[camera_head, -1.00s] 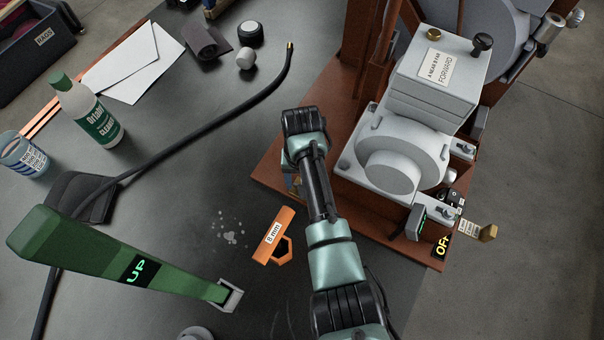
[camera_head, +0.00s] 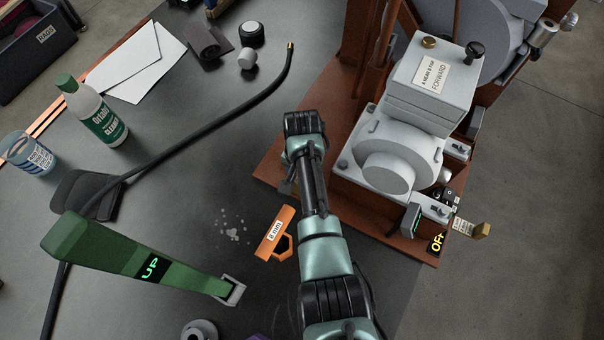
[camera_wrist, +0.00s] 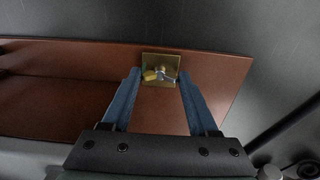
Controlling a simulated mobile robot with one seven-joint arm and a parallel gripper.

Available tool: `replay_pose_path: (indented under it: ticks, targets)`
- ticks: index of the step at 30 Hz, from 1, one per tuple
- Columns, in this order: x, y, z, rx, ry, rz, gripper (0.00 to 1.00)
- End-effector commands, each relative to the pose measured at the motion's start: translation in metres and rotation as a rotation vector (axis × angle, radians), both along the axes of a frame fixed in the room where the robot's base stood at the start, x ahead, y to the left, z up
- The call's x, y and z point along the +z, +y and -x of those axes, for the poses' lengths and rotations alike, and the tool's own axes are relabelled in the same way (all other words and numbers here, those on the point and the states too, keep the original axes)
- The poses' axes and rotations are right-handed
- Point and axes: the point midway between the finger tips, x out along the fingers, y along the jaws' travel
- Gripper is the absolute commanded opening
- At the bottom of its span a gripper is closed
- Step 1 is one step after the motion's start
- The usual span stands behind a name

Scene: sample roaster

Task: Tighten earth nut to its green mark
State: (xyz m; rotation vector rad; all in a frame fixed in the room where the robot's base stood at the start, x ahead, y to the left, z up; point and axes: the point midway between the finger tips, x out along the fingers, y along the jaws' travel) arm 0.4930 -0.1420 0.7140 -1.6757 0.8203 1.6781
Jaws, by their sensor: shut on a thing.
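The earth nut (camera_wrist: 164,74) is a small greyish metal piece on a square brass plate (camera_wrist: 160,58), which sits against the brown base (camera_wrist: 218,72) in the wrist view. My gripper (camera_wrist: 160,76) has its two blue fingers on either side of the nut, shut on it. The tips lie in front of the plate's lower edge. A small yellowish patch shows left of the nut; I cannot tell whether it is a mark. No green mark can be made out clearly.
The grey roaster housing (camera_head: 432,95) stands on the brown base (camera_head: 283,165) right of my arm. An orange 8 mm tool (camera_head: 268,243) and a green UP lever (camera_head: 120,255) are to the left.

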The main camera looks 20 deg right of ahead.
Motion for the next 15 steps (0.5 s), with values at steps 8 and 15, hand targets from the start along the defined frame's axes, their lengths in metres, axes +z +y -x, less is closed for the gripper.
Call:
replay_pose_path:
  ticks: [8, 15]
  targets:
    - [0.0014, -0.0011, -0.0017, 0.001, -0.005, 0.004, 0.04]
    - [0.0009, -0.0008, -0.0010, 0.002, -0.003, 0.002, 0.90]
